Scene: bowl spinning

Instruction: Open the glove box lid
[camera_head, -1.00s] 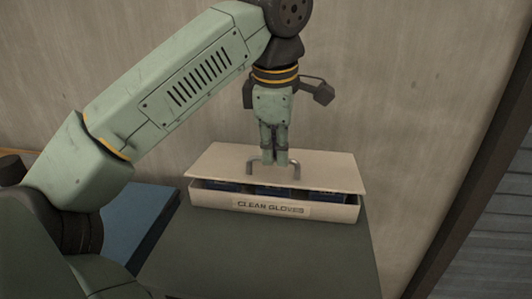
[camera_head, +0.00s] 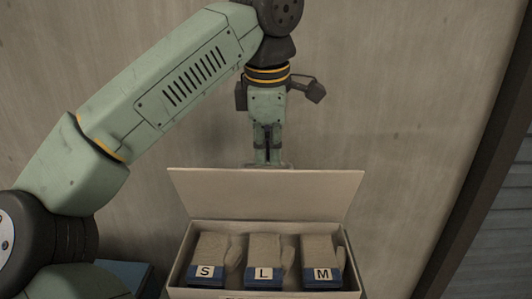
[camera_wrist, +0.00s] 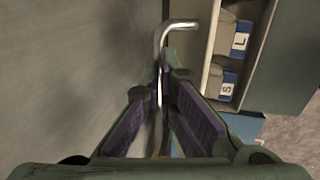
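The glove box lid (camera_head: 265,195) stands raised at the back of the open box, its inner face towards the head camera. My gripper (camera_head: 268,160) is behind the lid's top edge, fingers pointing down. In the wrist view, my gripper's fingers (camera_wrist: 161,85) close around the metal lid handle (camera_wrist: 178,25). The handle is largely hidden by the lid in the head view. The open box (camera_head: 184,255) holds pale gloves with blue cuffs, labelled S (camera_head: 207,262), L (camera_head: 265,264) and M (camera_head: 322,264).
A plain wall (camera_head: 420,100) stands close behind my gripper and the lid. A dark post (camera_head: 480,160) is at the right. A blue surface (camera_head: 128,272) shows at the lower left, beside the box.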

